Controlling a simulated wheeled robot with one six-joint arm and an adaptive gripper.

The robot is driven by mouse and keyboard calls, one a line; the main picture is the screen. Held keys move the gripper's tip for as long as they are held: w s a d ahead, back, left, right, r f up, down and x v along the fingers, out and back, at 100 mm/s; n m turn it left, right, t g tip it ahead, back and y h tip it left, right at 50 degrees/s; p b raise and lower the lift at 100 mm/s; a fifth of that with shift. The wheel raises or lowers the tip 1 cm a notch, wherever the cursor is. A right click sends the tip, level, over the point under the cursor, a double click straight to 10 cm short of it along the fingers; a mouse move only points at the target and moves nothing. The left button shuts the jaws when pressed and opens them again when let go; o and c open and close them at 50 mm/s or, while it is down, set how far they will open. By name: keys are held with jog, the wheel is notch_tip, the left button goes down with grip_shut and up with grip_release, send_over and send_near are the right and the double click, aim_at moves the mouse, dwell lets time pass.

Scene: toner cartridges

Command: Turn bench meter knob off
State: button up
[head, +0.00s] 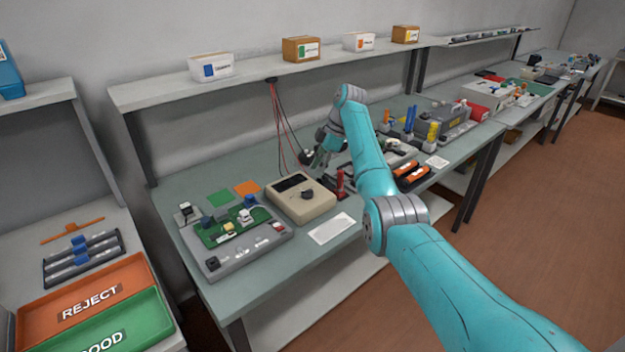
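The bench meter (297,202) is a beige box with a dark display, on the grey-green workbench. Its round dark knob (308,195) shows on the top face; its pointer direction is too small to read. My gripper (318,160) is behind and to the right of the meter, apart from the knob. Its fingers are small and partly hidden by my teal arm, so I cannot tell whether they are open or shut.
A grey fixture with a green circuit board (236,226) sits left of the meter. A white card (331,228) lies in front. A red upright object (340,183) stands right of the meter. Red and black cables (280,125) hang behind from the shelf (260,72).

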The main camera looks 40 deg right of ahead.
jog(key=shift+v, duration=2.15)
